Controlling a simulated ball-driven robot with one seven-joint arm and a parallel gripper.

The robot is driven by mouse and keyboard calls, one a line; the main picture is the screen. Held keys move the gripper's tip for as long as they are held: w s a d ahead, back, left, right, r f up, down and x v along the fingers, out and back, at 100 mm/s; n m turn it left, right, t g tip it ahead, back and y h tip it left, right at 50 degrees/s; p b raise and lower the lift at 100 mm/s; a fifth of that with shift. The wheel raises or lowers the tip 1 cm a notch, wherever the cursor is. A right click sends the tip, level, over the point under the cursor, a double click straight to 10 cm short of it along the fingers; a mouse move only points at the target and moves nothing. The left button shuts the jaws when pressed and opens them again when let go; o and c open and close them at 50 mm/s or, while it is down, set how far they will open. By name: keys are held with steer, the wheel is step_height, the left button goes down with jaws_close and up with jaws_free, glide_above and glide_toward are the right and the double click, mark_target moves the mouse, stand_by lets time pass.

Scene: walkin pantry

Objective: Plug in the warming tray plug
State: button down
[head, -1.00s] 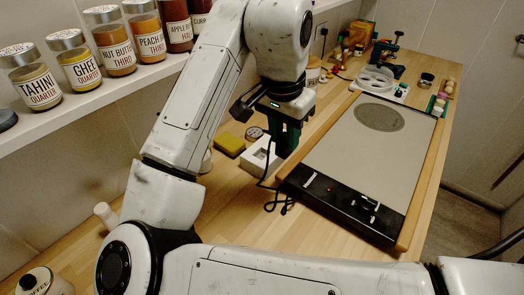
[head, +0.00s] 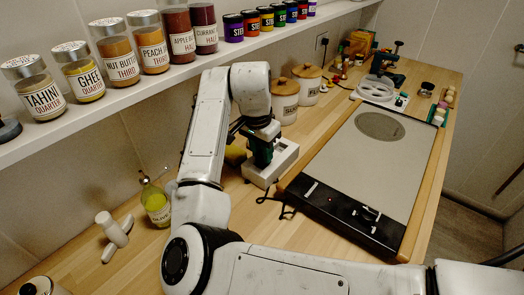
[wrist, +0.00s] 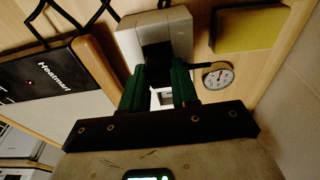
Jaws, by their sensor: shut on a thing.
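The warming tray (head: 370,165) lies on the counter, with its black control panel (head: 345,213) facing the near side. My gripper (head: 262,150) is low over a white block (head: 285,158) left of the tray. In the wrist view, its green fingers (wrist: 158,88) are shut on a black plug (wrist: 157,55) in front of the white block (wrist: 180,25). The fingers and plug hide the contact, so I cannot tell whether the plug is seated. A black cord (head: 285,209) lies bunched near the panel's left corner.
A yellow sponge (wrist: 250,30) and a round dial gauge (wrist: 218,76) lie close beside the block. A green-yellow bottle (head: 157,205) and a white object (head: 113,232) stand left. Lidded canisters (head: 285,100) stand behind. A jar shelf (head: 150,90) hangs above.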

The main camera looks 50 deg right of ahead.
mark_target(259, 167)
steer(key=shift+f, duration=0.35)
steer(key=shift+f, duration=0.1)
steer(key=c, duration=0.9)
jaws_free()
steer(key=shift+o, duration=0.2)
step_height(259, 167, up, 12)
steer(key=a, duration=0.1)
steer(key=shift+a+b, duration=0.3)
steer(key=shift+a, duration=0.1)
steer(key=shift+s, duration=0.15)
